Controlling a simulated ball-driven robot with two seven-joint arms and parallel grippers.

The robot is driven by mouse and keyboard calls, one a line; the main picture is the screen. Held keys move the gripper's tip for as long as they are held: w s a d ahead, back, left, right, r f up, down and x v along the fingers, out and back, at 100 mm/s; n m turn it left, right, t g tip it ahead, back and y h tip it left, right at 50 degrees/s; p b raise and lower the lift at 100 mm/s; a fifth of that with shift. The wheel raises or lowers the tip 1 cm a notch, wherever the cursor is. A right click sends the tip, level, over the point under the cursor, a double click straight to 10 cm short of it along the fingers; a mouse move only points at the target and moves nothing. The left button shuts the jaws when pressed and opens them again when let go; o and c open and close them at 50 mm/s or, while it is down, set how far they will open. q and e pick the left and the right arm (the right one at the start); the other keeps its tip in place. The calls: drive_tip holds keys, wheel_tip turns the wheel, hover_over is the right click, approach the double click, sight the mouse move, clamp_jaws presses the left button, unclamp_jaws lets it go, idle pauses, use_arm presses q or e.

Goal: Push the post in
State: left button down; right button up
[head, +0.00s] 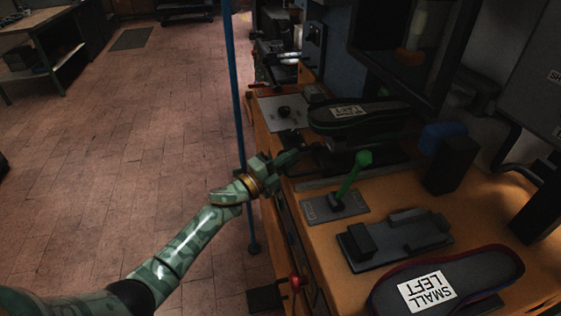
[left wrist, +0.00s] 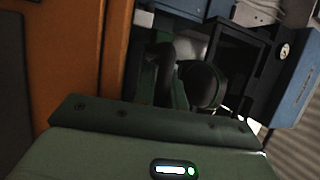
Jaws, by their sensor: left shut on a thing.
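A black sole-shaped piece (head: 350,113) with a white LEFT label lies on a dark stand, which I take to be the post (head: 345,155), at the front of the press. My left gripper (head: 300,155) is at the near left side of this stand, shut on a dark part there. The fingertips blend into the dark, so the exact grip is hard to see. In the left wrist view, dark shapes, one of them rounded (left wrist: 205,85), show beyond the green gripper body. My right gripper is not in view.
A green lever (head: 353,175) stands on a grey plate just right of the gripper. A dark fixture (head: 395,240) and a SMALL LEFT sole (head: 470,275) lie on the orange bench. A blue upright pole (head: 234,100) stands left of the bench.

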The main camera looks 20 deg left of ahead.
use_arm(q)
drive_tip(key=shift+f, duration=0.1)
drive_tip(key=c, duration=1.5)
unclamp_jaws()
drive_tip(key=shift+o, duration=0.2)
drive_tip(key=shift+s, duration=0.15)
drive_tip(key=p+v, duration=0.2)
drive_tip(key=v, duration=1.4)
drive_tip(key=shift+a, duration=0.15)
drive_tip(key=shift+c, duration=0.4)
